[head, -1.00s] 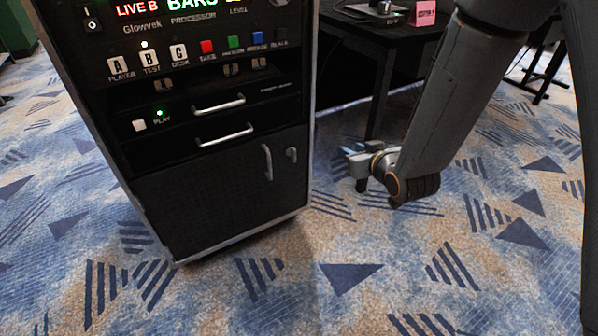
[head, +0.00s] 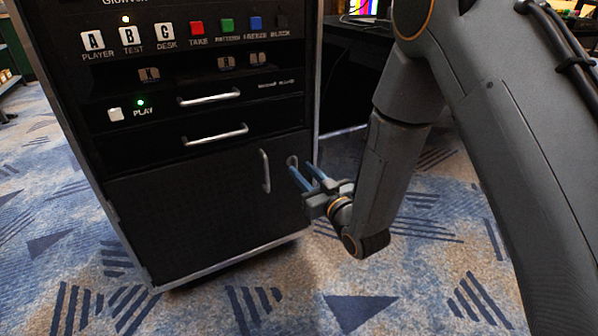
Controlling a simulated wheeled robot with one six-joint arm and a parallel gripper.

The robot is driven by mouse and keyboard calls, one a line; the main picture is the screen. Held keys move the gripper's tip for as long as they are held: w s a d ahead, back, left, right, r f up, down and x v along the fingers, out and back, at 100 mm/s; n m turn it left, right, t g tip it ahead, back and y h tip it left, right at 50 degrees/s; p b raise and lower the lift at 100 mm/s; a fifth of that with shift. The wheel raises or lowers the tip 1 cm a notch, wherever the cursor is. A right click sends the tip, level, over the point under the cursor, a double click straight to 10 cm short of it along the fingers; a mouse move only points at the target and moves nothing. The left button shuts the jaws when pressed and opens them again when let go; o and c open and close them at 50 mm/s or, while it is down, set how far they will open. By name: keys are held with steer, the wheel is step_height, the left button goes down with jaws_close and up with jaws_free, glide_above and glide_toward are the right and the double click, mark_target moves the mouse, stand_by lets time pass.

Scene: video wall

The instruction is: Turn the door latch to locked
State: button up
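The door latch (head: 292,162) is a small metal turn piece near the right edge of the rack's lower black door (head: 195,208). A vertical metal door handle (head: 265,171) sits just left of it. My gripper (head: 301,175) is at the latch from the right, with its two blue-grey fingers apart and pointing at it. The fingertips partly cover the lower part of the latch. I cannot tell whether they touch it, and its exact turn is hard to read. The door looks closed.
Above the door are two drawers with metal handles (head: 216,134) and a row of buttons, including a red one (head: 197,27). A dark table (head: 350,72) stands behind on the right. Patterned carpet (head: 300,290) is open in front of the rack.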

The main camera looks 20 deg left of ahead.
mark_target(296, 165)
steer(key=shift+b+x, duration=0.45)
steer(key=shift+x, duration=1.15)
steer(key=shift+c, duration=0.3)
jaws_close()
